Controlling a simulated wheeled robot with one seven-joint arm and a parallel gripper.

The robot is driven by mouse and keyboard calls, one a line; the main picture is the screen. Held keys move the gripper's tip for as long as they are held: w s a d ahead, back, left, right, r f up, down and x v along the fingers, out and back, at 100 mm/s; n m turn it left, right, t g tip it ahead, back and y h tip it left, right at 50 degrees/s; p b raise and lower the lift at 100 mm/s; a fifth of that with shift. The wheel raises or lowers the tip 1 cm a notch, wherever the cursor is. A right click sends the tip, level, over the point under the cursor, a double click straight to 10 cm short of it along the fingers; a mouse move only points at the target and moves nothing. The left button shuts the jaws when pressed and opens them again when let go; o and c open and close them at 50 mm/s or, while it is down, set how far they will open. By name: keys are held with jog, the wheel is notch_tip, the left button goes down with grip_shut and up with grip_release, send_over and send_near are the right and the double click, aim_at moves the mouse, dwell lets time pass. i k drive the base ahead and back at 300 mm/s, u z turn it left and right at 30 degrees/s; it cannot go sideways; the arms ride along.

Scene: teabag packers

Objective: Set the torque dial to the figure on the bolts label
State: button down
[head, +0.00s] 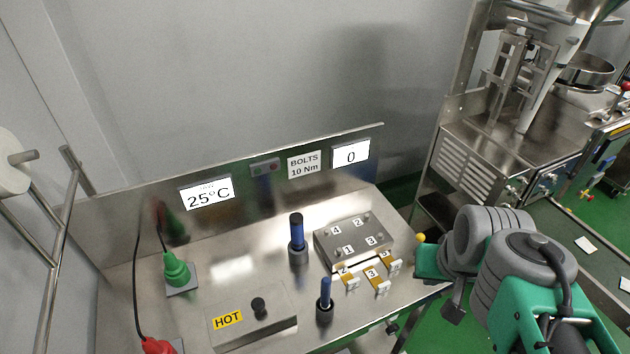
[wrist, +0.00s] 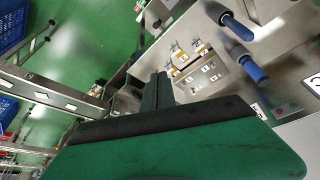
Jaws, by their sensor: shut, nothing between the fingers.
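The bolts label (head: 304,164) on the back panel reads "BOLTS 10 Nm". The display (head: 351,154) to its right reads 0. A small dark knob (head: 392,327) on the bench's front edge looks like the torque dial; its markings cannot be read. A dark knob on the front face also shows in the wrist view (wrist: 157,22). My gripper (wrist: 156,90) is shut and empty in the wrist view, apart from the knob. In the head view my gripper (head: 453,309) is off the bench's right end, mostly hidden by my arm.
A numbered bolt block (head: 353,242) and yellow-brown tabs (head: 371,273) sit on the bench. Two blue-handled tools (head: 297,232) (head: 325,292) stand upright nearby. A plate marked HOT (head: 228,319) lies at the front left. Green floor (head: 440,335) shows right of the bench.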

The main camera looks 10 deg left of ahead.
aim_at(392, 329)
jog(key=u, duration=0.7)
jog(key=k, duration=0.85)
jog(key=u, duration=1.15)
jog(key=k, duration=0.4)
jog(key=u, duration=0.3)
